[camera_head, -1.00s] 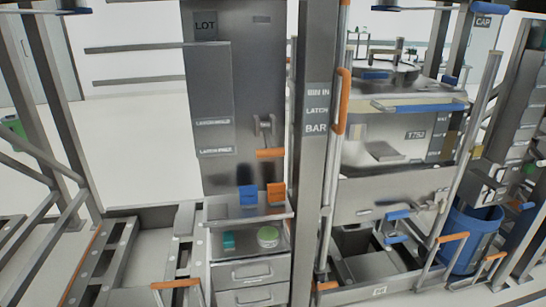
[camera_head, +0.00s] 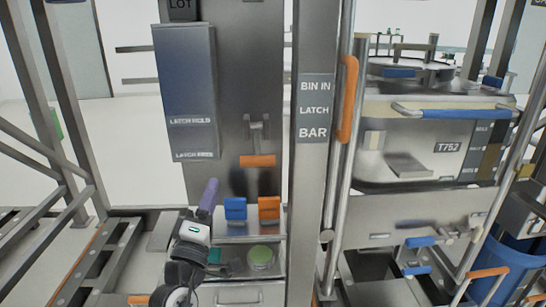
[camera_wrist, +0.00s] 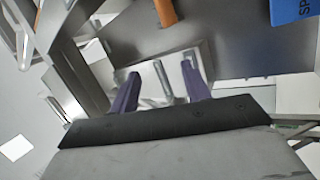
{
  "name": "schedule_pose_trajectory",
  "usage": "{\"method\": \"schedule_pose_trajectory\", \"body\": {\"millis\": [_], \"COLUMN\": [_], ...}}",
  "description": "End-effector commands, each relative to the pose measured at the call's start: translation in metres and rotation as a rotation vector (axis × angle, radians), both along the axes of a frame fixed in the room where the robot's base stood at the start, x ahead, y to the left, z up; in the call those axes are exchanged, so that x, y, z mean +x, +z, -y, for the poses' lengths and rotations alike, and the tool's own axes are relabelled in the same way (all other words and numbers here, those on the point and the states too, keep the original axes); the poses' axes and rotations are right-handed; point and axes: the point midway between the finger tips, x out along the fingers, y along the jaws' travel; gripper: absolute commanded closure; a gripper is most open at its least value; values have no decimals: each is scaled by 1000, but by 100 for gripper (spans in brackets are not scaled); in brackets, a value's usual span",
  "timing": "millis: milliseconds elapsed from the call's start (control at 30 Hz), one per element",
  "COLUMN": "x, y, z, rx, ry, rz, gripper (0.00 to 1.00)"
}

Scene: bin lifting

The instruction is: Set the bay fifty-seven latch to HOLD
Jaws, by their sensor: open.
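An orange-handled lever (camera_head: 257,161) hangs from a bracket (camera_head: 257,127) on the grey upright panel in the head view, its orange grip low and level. Blurred labels beginning LATCH (camera_head: 193,121) are on the plate to its left. I cannot read a bay number. My gripper (camera_head: 208,195) is below and left of the lever, apart from it, with a purple finger pointing up. In the wrist view, the two purple fingers of my gripper (camera_wrist: 160,85) are spread with nothing held between them. An orange bar (camera_wrist: 165,12) shows at the top there; I cannot tell which part it is.
A post (camera_head: 313,110) marked BIN IN, LATCH, BAR stands right of the panel, with an orange grip (camera_head: 347,98) beside it. Blue (camera_head: 235,208) and orange (camera_head: 268,208) blocks sit above a tray holding a green round item (camera_head: 261,256). The T752 bin (camera_head: 430,140) is at right.

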Motion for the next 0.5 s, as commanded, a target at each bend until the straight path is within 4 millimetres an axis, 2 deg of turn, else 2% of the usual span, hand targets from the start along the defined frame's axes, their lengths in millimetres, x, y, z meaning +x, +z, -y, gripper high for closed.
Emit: {"method": "schedule_pose_trajectory", "body": {"millis": [33, 100, 200, 367, 500], "x": [2, 3, 5, 18, 41], "y": [-12, -21, -26, -17, -5], "z": [16, 31, 42, 51, 61], "rx": [-25, -50, -67, -70, -69], "ry": [-70, -141, -190, -200, -199], "rz": [-29, -59, -79, -79, -78], "gripper": [53, 53, 53, 53, 53]}}
